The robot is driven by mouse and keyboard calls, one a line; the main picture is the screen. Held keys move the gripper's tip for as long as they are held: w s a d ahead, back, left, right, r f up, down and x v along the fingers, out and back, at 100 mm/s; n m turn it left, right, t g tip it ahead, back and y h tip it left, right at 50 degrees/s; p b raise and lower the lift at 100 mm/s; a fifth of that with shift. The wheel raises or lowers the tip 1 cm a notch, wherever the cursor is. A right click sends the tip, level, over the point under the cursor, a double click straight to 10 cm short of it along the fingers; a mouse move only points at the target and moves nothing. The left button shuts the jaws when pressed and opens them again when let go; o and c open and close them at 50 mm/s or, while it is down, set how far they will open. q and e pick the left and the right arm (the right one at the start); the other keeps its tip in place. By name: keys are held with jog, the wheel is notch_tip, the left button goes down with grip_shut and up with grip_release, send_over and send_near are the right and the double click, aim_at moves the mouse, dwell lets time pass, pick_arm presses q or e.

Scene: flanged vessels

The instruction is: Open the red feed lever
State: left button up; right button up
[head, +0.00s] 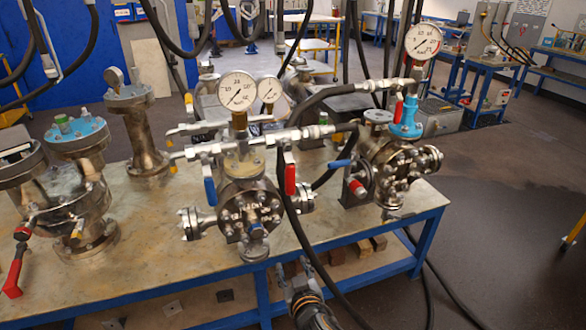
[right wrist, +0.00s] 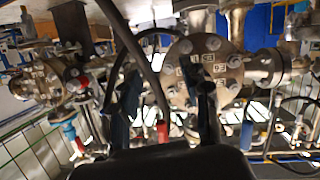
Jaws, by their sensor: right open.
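A red lever (head: 290,178) hangs down from the horizontal pipework on the right side of the middle flanged vessel (head: 248,205). In the right wrist view the picture is turned over, and the red lever (right wrist: 163,131) shows between the dark fingers, beyond them. My right gripper (head: 291,282) is low in front of the table's front edge, below the middle vessel and apart from the lever. In the wrist view its two fingers (right wrist: 164,105) are spread with nothing held between them. My left gripper is not in view.
A blue lever (head: 210,190) hangs left of the red one. Other red handles sit on the left vessel (head: 12,278) and by the right gauge (head: 398,110). A black hose (head: 296,225) hangs close to the red lever. Floor right of the table (head: 490,230) is clear.

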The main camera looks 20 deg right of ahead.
aim_at(291, 180)
notch_tip(291, 180, up, 18)
jog(key=d+m+t+h, duration=0.1)
jog(key=m+t+h, duration=0.1)
jog(key=m+t, duration=0.1)
jog(key=p+x, duration=0.2)
jog(key=x, duration=0.4)
jog(key=p+x, duration=0.2)
jog(key=x, duration=0.3)
jog(key=shift+w+r, duration=0.2)
jog(key=shift+w, duration=0.2)
jog(key=shift+x, duration=0.9)
grip_shut()
jog(key=shift+f, duration=0.1)
